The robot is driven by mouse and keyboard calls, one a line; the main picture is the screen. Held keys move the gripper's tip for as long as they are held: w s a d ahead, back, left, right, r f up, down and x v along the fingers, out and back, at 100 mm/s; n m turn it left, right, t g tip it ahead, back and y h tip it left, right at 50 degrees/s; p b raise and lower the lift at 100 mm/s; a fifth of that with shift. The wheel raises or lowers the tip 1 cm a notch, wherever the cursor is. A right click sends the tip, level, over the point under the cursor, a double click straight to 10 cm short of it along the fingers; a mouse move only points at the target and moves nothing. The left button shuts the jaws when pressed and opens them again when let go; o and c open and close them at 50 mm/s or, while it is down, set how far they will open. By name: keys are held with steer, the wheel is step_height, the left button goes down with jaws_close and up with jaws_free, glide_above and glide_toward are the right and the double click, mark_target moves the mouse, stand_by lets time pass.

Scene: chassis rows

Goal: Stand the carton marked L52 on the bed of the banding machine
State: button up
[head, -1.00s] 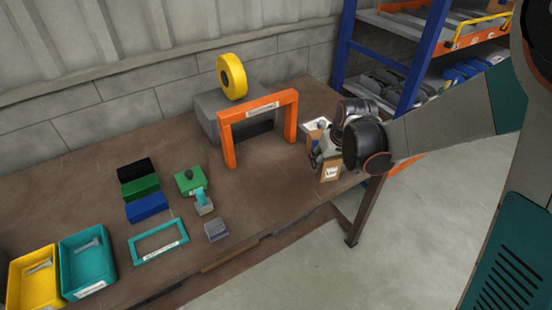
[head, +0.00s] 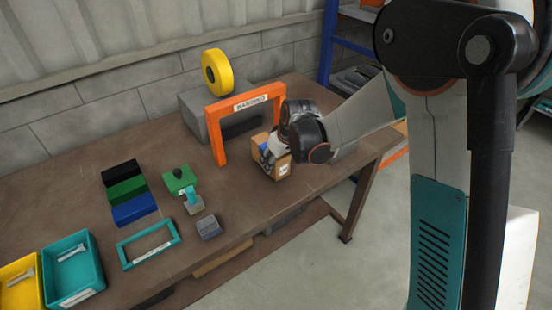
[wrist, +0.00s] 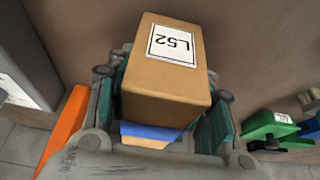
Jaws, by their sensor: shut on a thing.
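The brown carton marked L52 (wrist: 165,75) is between the two fingers of my gripper (wrist: 163,100), which is shut on it. In the head view the carton (head: 284,170) is at the front right of the banding machine, outside its arch. My gripper (head: 272,156) partly hides it there. I cannot tell whether its base touches the table. The banding machine has an orange arch (head: 213,137) with a white label, a grey body (head: 192,110) and a yellow reel (head: 217,72). The orange arch also shows at lower left in the wrist view (wrist: 66,125).
Left of the machine are black, green and blue blocks (head: 127,190), a green tool block (head: 178,180), a small grey block (head: 209,227) and a teal frame (head: 147,262). Teal (head: 92,272) and yellow (head: 20,290) bins stand farther left. Bare table lies before the arch.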

steer(key=shift+w+a, duration=1.2)
steer(key=shift+w, duration=0.55)
steer(key=shift+w+a, duration=1.15)
steer(key=shift+w, duration=0.65)
steer(key=shift+w+a, duration=1.2)
steer(key=shift+w, duration=0.55)
steer(key=shift+f+b, duration=0.45)
steer(key=shift+b, duration=0.1)
steer(key=o, duration=1.5)
steer(key=shift+c, duration=0.2)
steer(key=shift+s, duration=0.1)
steer(key=v, duration=1.2)
